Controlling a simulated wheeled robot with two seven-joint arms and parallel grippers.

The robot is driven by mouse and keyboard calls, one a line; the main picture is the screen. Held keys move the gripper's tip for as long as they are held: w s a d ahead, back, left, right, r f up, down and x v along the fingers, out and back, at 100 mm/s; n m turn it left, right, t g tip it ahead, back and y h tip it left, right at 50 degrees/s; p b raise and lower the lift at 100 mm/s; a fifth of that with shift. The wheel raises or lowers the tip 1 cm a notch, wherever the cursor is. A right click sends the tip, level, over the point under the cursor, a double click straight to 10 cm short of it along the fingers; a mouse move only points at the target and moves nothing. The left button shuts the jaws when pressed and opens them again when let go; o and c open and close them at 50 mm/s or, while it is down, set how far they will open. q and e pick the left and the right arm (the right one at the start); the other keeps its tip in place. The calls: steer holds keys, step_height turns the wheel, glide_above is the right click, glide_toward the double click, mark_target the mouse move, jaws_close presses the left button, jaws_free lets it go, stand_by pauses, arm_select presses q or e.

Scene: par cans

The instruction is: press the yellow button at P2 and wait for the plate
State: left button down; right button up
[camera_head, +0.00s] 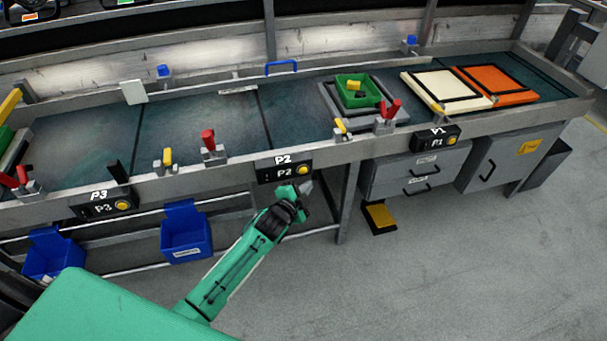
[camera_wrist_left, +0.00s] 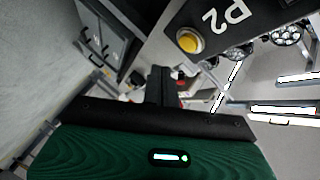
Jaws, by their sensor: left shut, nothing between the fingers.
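The yellow button (camera_head: 303,170) sits at the right end of the black P2 box (camera_head: 268,174) on the front rail of the bench. In the left wrist view the button (camera_wrist_left: 188,41) is up and right of the fingers, on the box face (camera_wrist_left: 215,20) marked P2. My left gripper (camera_head: 306,187) is just below the button in the head view; its fingers (camera_wrist_left: 160,85) are shut and empty. A gap shows between fingers and button in the wrist view. My right gripper is out of view.
The belt (camera_head: 235,120) behind P2 is bare. A P3 box (camera_head: 105,208) is at the left and a P1 box (camera_head: 437,138) at the right. Blue bins (camera_head: 186,236) hang below the bench. Red and yellow levers (camera_head: 208,140) stand along the rail. The floor (camera_head: 450,260) in front is clear.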

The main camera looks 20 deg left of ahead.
mark_target(303, 171)
arm_select(q)
steer(key=shift+w+a, duration=0.4)
steer(key=shift+w, duration=0.2)
steer(key=shift+w+a, duration=0.35)
steer(key=shift+w, duration=0.2)
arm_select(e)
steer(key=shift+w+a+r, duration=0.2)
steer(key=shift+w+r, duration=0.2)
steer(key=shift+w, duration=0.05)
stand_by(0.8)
arm_select(q)
steer(key=shift+w+a, duration=0.25)
steer(key=shift+w, duration=0.1)
